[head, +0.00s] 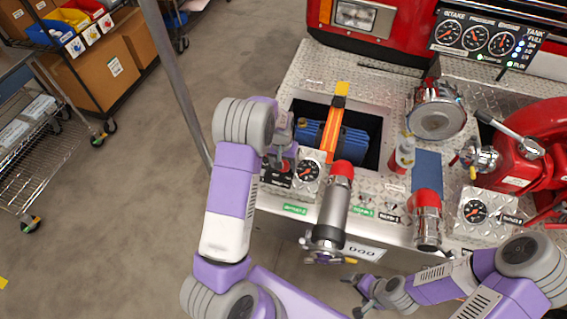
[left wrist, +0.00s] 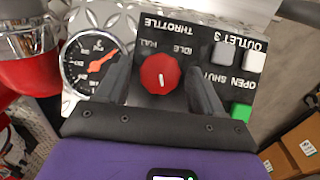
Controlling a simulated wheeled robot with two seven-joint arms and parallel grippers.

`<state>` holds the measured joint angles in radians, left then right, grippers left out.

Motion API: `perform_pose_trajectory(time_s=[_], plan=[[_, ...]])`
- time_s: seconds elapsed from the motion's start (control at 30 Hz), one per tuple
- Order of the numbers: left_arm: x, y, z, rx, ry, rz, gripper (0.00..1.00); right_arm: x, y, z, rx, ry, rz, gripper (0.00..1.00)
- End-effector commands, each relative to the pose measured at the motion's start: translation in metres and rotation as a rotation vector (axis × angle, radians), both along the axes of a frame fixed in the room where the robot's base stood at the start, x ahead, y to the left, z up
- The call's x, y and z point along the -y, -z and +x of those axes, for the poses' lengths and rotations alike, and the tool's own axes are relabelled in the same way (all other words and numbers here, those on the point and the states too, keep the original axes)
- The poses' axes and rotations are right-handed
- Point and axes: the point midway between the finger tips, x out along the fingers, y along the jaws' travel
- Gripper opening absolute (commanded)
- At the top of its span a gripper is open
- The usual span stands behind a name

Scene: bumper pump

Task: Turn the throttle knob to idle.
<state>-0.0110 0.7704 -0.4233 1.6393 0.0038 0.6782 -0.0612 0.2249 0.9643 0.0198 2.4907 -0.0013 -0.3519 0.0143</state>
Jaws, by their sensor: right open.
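The throttle knob (left wrist: 160,74) is round and red with a short white line on its face. It sits on a dark panel marked THROTTLE, with IDLE and FULL upside down above it in the left wrist view. The fingers of my left gripper (left wrist: 159,66) stand on either side of the knob, apart, with a narrow gap to it on each side. In the head view my left gripper (head: 290,150) is over the panel's left edge, and its arm hides most of the knob. My right gripper (head: 359,298) is open and empty, low in front of the panel.
A pressure gauge (left wrist: 90,62) is beside the throttle panel. Open floor lies left.

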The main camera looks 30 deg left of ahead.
Motion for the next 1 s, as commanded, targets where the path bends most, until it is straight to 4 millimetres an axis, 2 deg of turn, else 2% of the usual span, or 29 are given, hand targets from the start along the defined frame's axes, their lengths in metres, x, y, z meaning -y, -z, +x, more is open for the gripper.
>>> perform_pose_trajectory(time_s=[0.03,0.3,0.33,0.67,1.0], plan=[[0.0,0.0,0.0,0.0,0.0,0.0,0.59,0.0,0.0,0.0,0.0,0.0,0.0,0.96],[0.0,0.0,0.0,0.0,0.0,0.0,0.17,0.0,0.0,0.0,0.0,0.0,0.0,0.96],[0.0,0.0,0.0,0.0,0.0,0.0,0.15,0.0,0.0,0.0,0.0,0.0,0.0,0.96],[-0.001,0.001,0.0,0.006,-0.049,-0.028,0.15,0.0,0.004,0.0,0.0,0.0,0.0,0.96],[-0.004,0.002,-0.002,0.036,-0.26,-0.152,0.15,0.0,0.019,0.0,0.0,0.0,0.0,0.96]])
